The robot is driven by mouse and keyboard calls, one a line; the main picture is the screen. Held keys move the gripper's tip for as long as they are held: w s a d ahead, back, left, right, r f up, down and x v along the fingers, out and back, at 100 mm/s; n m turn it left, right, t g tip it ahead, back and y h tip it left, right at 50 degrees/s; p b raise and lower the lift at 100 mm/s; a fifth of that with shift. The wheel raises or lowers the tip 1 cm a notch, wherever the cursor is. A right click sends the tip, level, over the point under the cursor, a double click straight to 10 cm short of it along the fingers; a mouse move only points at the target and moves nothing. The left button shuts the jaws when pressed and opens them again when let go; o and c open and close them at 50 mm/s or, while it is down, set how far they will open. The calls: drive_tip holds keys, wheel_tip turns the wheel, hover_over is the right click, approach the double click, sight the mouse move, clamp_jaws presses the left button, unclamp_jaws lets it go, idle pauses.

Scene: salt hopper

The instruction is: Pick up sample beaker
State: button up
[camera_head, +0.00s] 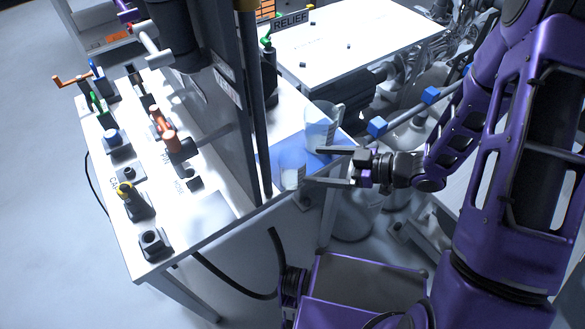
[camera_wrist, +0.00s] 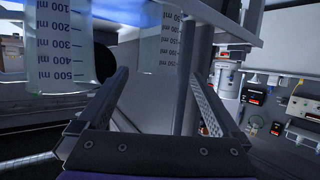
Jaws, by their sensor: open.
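Two clear beakers with printed scales stand at the right end of the white bench. The smaller beaker (camera_head: 292,172) is nearer in the head view; the larger beaker (camera_head: 321,126) stands behind it. In the wrist view both appear upside down: the smaller beaker (camera_wrist: 161,42) is ahead between the finger lines, and the larger beaker (camera_wrist: 62,45) is at the left. No label tells me which is the sample beaker. My gripper (camera_head: 312,166) is open and empty, reaching from the right, with its fingertips close to the smaller beaker. I cannot tell whether they touch it.
A blue patch (camera_head: 268,160) marks the bench around the beakers. A dark upright column (camera_head: 232,90) rises just left of them. Handles and valves, including an orange one (camera_head: 163,125), crowd the bench's left part. A large clear bucket (camera_head: 352,218) stands below the bench end.

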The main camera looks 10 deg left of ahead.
sight(302, 163)
drive_tip(key=shift+x, duration=2.75)
drive_tip(key=shift+w+d+f, duration=0.1)
drive_tip(key=shift+f, duration=0.1)
drive_tip(key=shift+c, duration=0.3)
drive_tip(key=c, duration=1.1)
